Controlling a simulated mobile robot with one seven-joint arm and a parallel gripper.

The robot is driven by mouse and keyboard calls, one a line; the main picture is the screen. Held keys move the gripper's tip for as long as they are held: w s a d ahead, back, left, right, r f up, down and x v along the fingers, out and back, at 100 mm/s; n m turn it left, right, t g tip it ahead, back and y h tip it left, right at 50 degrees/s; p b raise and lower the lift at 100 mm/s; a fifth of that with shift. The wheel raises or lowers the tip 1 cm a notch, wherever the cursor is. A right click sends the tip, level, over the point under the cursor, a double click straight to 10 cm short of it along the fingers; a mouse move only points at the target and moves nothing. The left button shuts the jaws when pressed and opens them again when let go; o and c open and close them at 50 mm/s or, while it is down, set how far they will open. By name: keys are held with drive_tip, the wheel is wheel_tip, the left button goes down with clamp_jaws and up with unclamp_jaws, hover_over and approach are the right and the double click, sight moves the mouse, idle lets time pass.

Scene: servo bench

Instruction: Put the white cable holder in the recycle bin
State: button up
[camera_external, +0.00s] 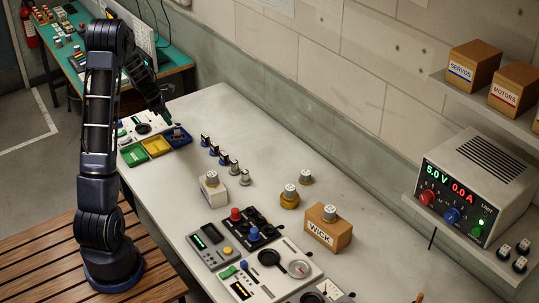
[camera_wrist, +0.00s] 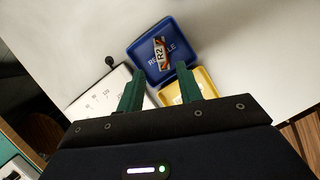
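The recycle bin is a small blue tray (camera_external: 184,142) at the far end of the bench; it also shows in the wrist view (camera_wrist: 141,59). A small piece marked R2 (camera_wrist: 160,53) lies in it. My gripper (camera_wrist: 159,68) is open, with its green fingers apart and nothing visible between them. In the external view my gripper (camera_external: 168,122) hangs just above the blue tray. A white block (camera_external: 213,193) with a grey-capped piece on top stands on the bench nearer the camera; I cannot tell whether it is the cable holder.
A yellow tray (camera_external: 156,147) and a green tray (camera_external: 134,155) sit beside the blue one. Several small capped parts (camera_external: 224,159) stand in a row. A WICK box (camera_external: 327,237) and control panels (camera_external: 267,272) fill the near bench. The wall side is mostly clear.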

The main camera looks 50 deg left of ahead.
drive_tip(key=shift+v, duration=1.85)
drive_tip(key=s+d+r+m, duration=0.1)
drive_tip(key=d+r+m, duration=0.65)
drive_tip(key=d, duration=0.75)
drive_tip(key=d+r+m, duration=0.7)
drive_tip(key=d+r, duration=0.2)
drive_tip(key=d, duration=0.5)
drive_tip(key=s+d+r+m+y, duration=0.1)
drive_tip(key=s+d+r+m, duration=0.1)
drive_tip(key=s+d+m, duration=0.6)
drive_tip(key=s+d+r+m, duration=0.2)
drive_tip(key=s+d+m, duration=0.7)
drive_tip(key=s+d, duration=0.3)
drive_tip(key=shift+s+t+y, duration=0.15)
drive_tip(key=shift+t+y, duration=0.15)
drive_tip(key=shift+y, duration=0.1)
drive_tip(key=shift+d, duration=0.15)
